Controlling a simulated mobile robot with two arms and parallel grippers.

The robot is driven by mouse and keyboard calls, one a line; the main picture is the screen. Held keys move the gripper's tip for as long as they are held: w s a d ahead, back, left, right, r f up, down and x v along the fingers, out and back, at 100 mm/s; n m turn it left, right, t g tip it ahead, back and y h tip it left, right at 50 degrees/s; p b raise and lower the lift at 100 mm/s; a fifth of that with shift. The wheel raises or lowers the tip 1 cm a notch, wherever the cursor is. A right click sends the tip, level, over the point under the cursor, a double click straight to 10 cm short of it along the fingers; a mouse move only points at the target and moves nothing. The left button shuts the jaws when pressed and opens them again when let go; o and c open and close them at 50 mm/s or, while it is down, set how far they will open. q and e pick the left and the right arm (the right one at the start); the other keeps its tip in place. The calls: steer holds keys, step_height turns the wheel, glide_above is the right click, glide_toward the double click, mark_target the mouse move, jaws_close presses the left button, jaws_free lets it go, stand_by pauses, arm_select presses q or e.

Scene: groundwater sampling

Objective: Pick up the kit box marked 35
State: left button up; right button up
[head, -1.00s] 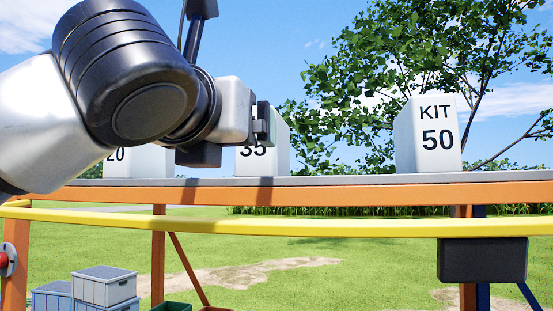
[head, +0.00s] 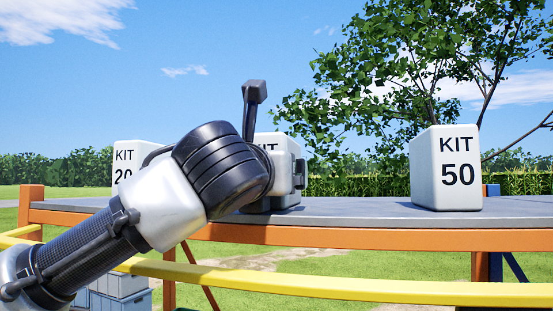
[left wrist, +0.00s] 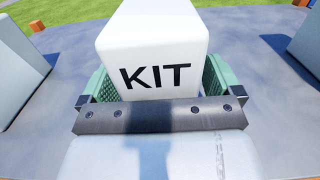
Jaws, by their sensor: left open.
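The middle kit box (head: 285,148) is white and stands upright on the grey table top (head: 350,210). Only part of its "KIT" marking shows in the head view, and its number is hidden behind my left wrist. In the left wrist view the box (left wrist: 152,40) shows "KIT" on its face, with the number hidden below by the gripper body. My left gripper (left wrist: 157,82) is open, with one green-padded finger on each side of this box. I cannot tell whether the pads touch it. My right gripper is not in view.
A box marked KIT 50 (head: 446,170) stands to the right, and a box marked 20 (head: 125,160) to the left. A yellow rail (head: 300,285) runs along the front of the table. Grey crates (head: 120,288) stand below at the left.

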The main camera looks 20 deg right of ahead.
arm_select(q)
steer(key=shift+d, duration=0.15)
steer(key=c, duration=1.1)
steer(key=shift+r, duration=0.1)
steer(key=shift+c, duration=0.2)
